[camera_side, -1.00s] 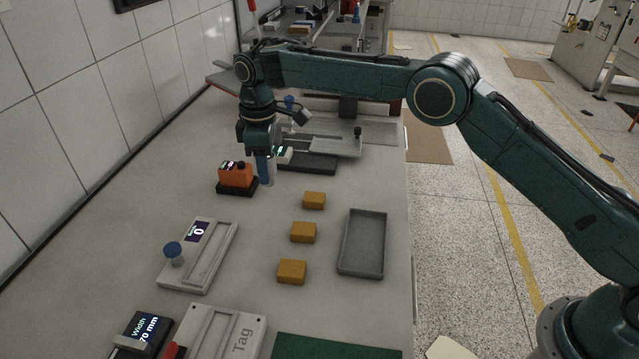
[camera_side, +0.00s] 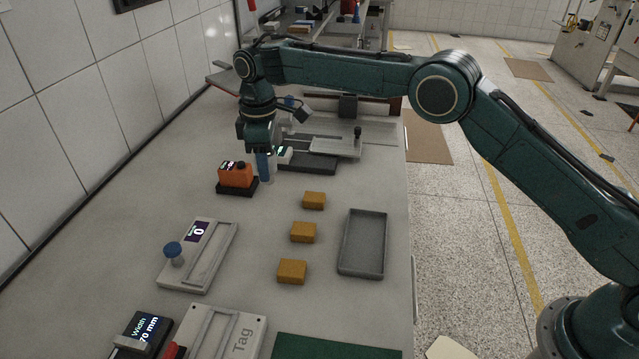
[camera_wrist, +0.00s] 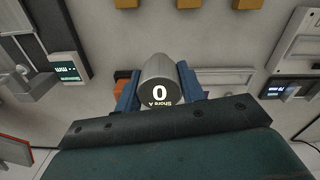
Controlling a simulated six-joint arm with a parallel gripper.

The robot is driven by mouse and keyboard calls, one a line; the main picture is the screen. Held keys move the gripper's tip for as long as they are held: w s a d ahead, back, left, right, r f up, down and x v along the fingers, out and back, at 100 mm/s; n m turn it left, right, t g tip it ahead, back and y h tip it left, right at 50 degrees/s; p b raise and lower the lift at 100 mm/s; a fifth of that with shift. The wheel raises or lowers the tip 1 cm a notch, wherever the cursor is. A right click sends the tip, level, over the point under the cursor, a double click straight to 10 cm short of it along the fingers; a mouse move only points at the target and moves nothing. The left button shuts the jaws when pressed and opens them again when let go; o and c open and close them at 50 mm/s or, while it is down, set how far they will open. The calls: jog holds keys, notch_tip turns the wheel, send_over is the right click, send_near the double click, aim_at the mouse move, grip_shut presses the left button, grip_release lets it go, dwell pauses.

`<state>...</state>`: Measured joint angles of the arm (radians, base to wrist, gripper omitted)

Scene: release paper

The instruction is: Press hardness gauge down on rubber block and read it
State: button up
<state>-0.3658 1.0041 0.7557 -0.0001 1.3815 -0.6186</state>
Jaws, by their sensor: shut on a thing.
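My gripper (camera_side: 266,168) is shut on the hardness gauge (camera_wrist: 159,82), a grey cylinder between its two blue fingers. The gauge's round face points to the wrist camera and reads 0 with "Shore A". In the side view the finger mostly hides the gauge. Three amber blocks, apparently rubber, lie in a row on the bench: the far one (camera_side: 314,200), the middle one (camera_side: 303,232) and the near one (camera_side: 292,271). They also show at the top edge of the wrist view (camera_wrist: 190,3). My gripper is beyond and left of them, apart from all three.
An orange device (camera_side: 236,175) on a black base stands close left of my gripper. A slide fixture (camera_side: 335,146) is behind it. An empty grey tray (camera_side: 348,265) lies right of the blocks. A scale-like fixture (camera_side: 222,250) reading 0 is at left; a green mat (camera_side: 335,347) is in front.

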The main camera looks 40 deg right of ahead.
jog(key=s+d+f, duration=0.1)
jog(key=s+d, duration=0.1)
jog(key=s, duration=0.7)
jog(key=shift+s+d+f, duration=0.2)
jog(key=shift+s+f, duration=0.05)
jog(key=shift+f, duration=0.15)
jog(key=shift+f, duration=2.4)
jog(key=shift+f, duration=0.5)
dwell(0.4)
jog(key=shift+s+f, duration=0.1)
jog(key=shift+f, duration=0.1)
dwell(1.5)
jog(key=shift+r, duration=0.1)
dwell(0.5)
jog(key=o, duration=1)
jog(key=shift+r, duration=0.1)
jog(key=shift+r, duration=0.1)
